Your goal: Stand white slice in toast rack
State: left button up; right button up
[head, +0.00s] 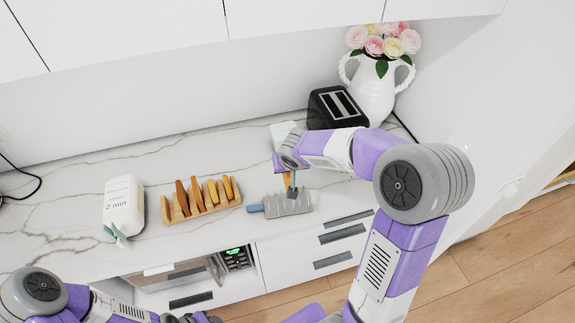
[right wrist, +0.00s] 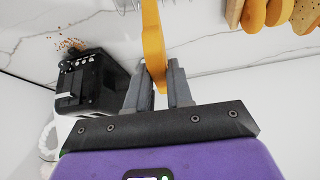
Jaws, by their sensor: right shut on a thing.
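My right gripper (head: 290,177) is shut on a golden-orange bread slice (head: 287,184), above the counter. In the right wrist view, the slice (right wrist: 153,45) stands out between the fingertips of my right gripper (right wrist: 160,80). Whether it is the white slice I cannot tell from its colour. The wooden toast rack (head: 206,212) stands on the counter to the left of the gripper, with several brown and golden slices upright in it. The rack's edge (right wrist: 234,12) also shows at the top right of the wrist view. My left gripper (head: 190,318) is cut off at the bottom edge.
A grey ridged object with a blue handle (head: 290,205) lies just below the held slice. A black toaster (head: 318,114) and a white vase of flowers (head: 374,93) stand at the back right. A white package (head: 123,203) stands left of the rack. Crumbs lie near the toaster.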

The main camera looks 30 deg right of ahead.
jog(key=shift+f+b, duration=0.15)
jog(key=shift+b, duration=0.25)
notch_tip(320, 180, down, 5)
jog(key=b, duration=0.5)
jog(key=shift+r, duration=0.2)
jog(key=shift+p, duration=1.15)
jog(key=shift+f, duration=0.15)
jog(key=shift+f, duration=0.1)
jog(key=shift+b, duration=0.35)
jog(key=shift+f+b, duration=2.65)
jog(key=shift+b, duration=0.7)
